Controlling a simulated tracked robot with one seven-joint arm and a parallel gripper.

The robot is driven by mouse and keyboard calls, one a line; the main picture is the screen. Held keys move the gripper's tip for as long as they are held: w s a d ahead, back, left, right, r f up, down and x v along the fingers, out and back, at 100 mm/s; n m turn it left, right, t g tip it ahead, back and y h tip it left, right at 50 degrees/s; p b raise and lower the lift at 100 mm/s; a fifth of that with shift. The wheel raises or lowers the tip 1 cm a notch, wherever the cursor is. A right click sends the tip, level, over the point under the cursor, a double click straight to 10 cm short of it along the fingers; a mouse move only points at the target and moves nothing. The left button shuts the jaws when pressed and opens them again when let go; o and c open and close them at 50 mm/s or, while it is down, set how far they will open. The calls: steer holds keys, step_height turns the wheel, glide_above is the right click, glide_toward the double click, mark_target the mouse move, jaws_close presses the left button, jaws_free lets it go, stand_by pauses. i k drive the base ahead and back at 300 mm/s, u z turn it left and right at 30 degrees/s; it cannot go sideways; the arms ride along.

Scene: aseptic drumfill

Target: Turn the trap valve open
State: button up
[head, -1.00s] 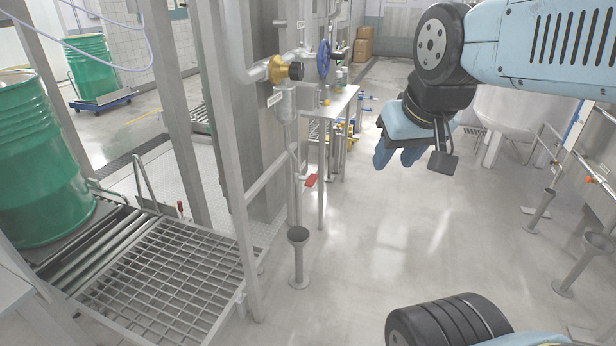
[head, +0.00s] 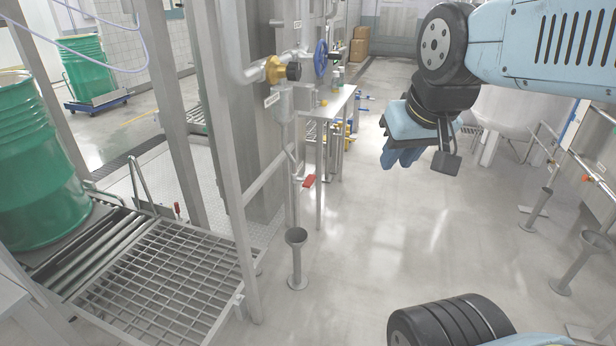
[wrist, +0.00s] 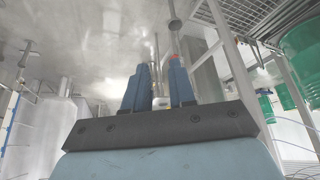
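A small valve with a red lever (head: 309,181) sits low on a thin vertical pipe at the middle left in the head view; I take it as the trap valve. A red spot (wrist: 174,56) beside the right fingertip in the wrist view looks like the same lever. My gripper (head: 403,156) hangs to the right of the valve, over open floor and clearly apart from it. Its two blue fingers (wrist: 158,88) have a gap between them and hold nothing. The valve's body is too small to read.
A funnel-topped drain stand (head: 297,260) rises from the floor below the valve. A yellow valve with a black knob (head: 283,70) and a blue handwheel (head: 321,58) sit higher up. A steel frame post (head: 232,170) and roller grating (head: 160,280) stand left.

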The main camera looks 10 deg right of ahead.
mark_target(308, 182)
steer(key=z, duration=0.15)
steer(key=i, duration=1.05)
steer(key=z, duration=0.2)
